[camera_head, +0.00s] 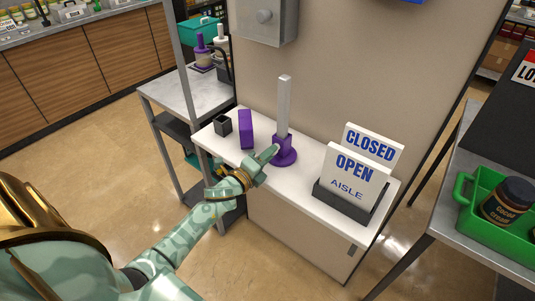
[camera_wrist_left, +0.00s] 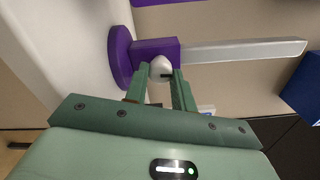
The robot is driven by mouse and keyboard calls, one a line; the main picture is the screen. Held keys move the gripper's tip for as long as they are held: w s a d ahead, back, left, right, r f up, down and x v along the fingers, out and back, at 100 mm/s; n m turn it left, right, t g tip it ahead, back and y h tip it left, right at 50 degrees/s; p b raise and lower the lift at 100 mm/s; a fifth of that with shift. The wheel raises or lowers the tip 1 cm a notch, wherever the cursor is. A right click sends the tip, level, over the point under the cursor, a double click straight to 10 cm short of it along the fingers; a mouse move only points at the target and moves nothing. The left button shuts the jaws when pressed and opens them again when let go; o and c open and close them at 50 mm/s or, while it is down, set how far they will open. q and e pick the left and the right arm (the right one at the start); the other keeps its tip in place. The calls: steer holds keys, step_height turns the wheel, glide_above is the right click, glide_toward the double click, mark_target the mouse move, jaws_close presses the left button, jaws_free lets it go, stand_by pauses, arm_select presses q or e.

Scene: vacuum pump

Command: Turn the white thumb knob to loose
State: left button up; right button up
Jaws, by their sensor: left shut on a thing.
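The white thumb knob (camera_wrist_left: 161,68) sits on the side of a purple block at the foot of a stand. The stand has a round purple base (camera_head: 284,156) and an upright white-grey post (camera_head: 284,105); it also shows lying sideways in the left wrist view (camera_wrist_left: 240,52). My left gripper (camera_head: 270,154) reaches the stand from the front left. In the left wrist view its two fingers (camera_wrist_left: 166,78) are closed on the knob from both sides. The knob is hidden behind the fingers in the head view. My right gripper is not in view.
On the same white counter (camera_head: 222,142) stand a purple block (camera_head: 246,129) and a small black open box (camera_head: 222,125) to the left. A sign holder with OPEN and CLOSED signs (camera_head: 357,172) stands to the right. A grey box (camera_head: 266,17) hangs on the panel behind.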

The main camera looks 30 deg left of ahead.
arm_select(q)
steer(key=shift+n, duration=0.5)
steer(key=o, duration=1)
steer(key=s+a, duration=0.1)
steer(key=s, duration=1.5)
steer(key=shift+s+a, duration=0.15)
